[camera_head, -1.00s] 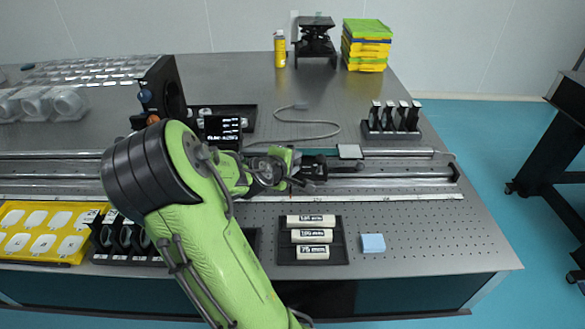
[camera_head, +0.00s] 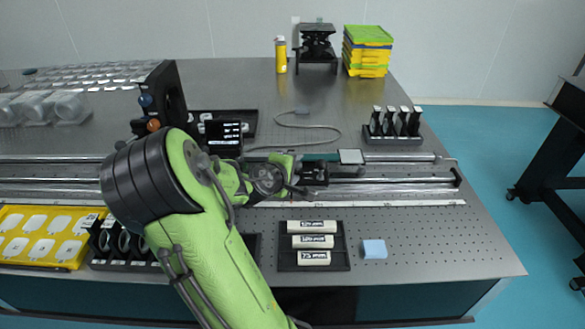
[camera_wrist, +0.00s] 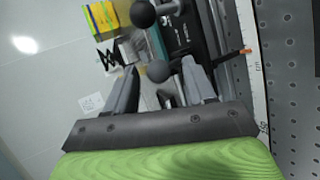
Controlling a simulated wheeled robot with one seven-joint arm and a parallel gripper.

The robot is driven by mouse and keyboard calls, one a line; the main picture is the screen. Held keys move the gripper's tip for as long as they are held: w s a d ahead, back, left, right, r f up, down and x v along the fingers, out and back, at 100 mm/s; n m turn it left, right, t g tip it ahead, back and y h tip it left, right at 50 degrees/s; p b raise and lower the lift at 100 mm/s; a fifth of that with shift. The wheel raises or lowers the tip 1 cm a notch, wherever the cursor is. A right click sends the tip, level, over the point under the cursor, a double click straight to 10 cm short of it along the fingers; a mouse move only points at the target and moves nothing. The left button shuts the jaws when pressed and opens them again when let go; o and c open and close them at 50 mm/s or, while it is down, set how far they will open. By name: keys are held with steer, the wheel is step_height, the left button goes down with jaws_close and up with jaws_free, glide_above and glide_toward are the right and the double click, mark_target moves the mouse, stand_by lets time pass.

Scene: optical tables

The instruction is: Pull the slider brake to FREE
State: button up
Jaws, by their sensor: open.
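The slider carriage (camera_head: 314,174) is a small black block on the long rail, partly hidden by my arm in the head view. In the wrist view the dark carriage (camera_wrist: 184,32) carries small white lettering too blurred to read. A grey ball knob (camera_wrist: 158,71) lies between my fingers. A black ball knob (camera_wrist: 143,14) stands farther on. I cannot tell which knob is the brake. My gripper (camera_wrist: 160,66) is open, with one finger on either side of the grey knob; contact is unclear. In the head view my gripper (camera_head: 306,190) is beside the carriage.
A scale strip (camera_head: 400,203) runs along the rail (camera_head: 400,182). An orange pointer (camera_wrist: 244,51) sticks out beside the carriage. A small screen (camera_head: 223,132) stands behind my arm. A tray of labelled cylinders (camera_head: 286,258) and a blue block (camera_head: 374,249) lie in front.

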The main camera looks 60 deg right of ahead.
steer(key=p+v, duration=0.2)
steer(key=v, duration=1.3)
steer(key=shift+a+p, duration=0.3)
steer(key=shift+p, duration=0.1)
steer(key=shift+r, duration=0.1)
